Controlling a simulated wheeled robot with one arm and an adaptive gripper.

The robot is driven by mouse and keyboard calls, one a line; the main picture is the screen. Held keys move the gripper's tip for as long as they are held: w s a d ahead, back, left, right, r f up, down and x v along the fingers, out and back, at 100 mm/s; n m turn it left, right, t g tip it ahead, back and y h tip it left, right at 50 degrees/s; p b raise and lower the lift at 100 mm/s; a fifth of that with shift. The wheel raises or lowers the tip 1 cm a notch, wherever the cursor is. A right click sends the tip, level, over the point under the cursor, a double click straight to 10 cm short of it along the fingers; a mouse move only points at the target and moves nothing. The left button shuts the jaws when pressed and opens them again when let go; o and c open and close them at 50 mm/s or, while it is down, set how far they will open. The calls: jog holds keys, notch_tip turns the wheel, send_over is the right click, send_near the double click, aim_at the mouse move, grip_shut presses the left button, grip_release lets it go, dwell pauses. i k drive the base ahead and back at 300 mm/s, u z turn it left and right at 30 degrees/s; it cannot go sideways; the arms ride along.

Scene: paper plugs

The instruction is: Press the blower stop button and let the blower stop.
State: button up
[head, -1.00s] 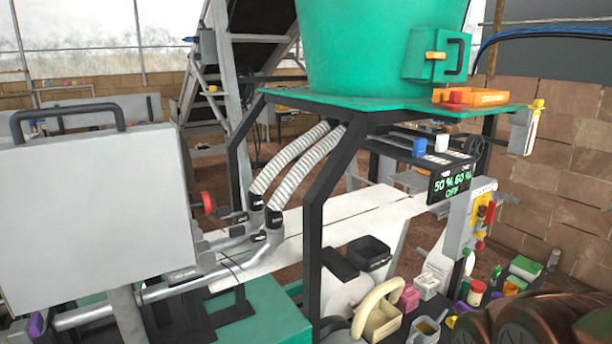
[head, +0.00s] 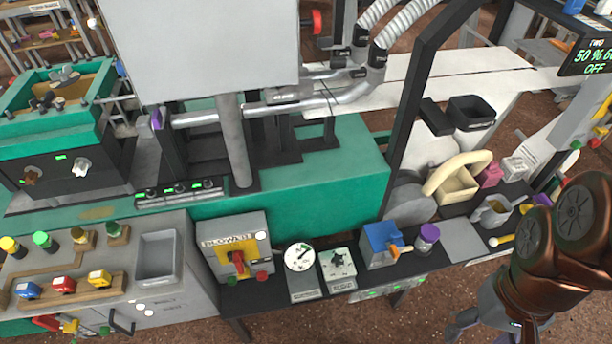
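The blower box (head: 212,262) is a grey box labelled BLOWER at the front edge of the bench, left of centre in the head view. It carries a red lever (head: 238,263), a yellow part at upper right, a green button (head: 232,281) at lower left and a red button (head: 262,277) at lower right. I cannot read which button is marked stop. My gripper (head: 490,328) is at the bottom right, below my bronze arm, well apart from the box. It is partly cut off by the frame edge, so its opening is unclear.
A round gauge (head: 299,257), a second dial box (head: 338,268), a blue box (head: 381,243) and a purple-lidded jar (head: 428,238) stand right of the blower box. A display (head: 590,58) reads OFF at upper right.

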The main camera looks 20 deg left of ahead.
aim_at(261, 277)
jog(key=u, duration=1.8)
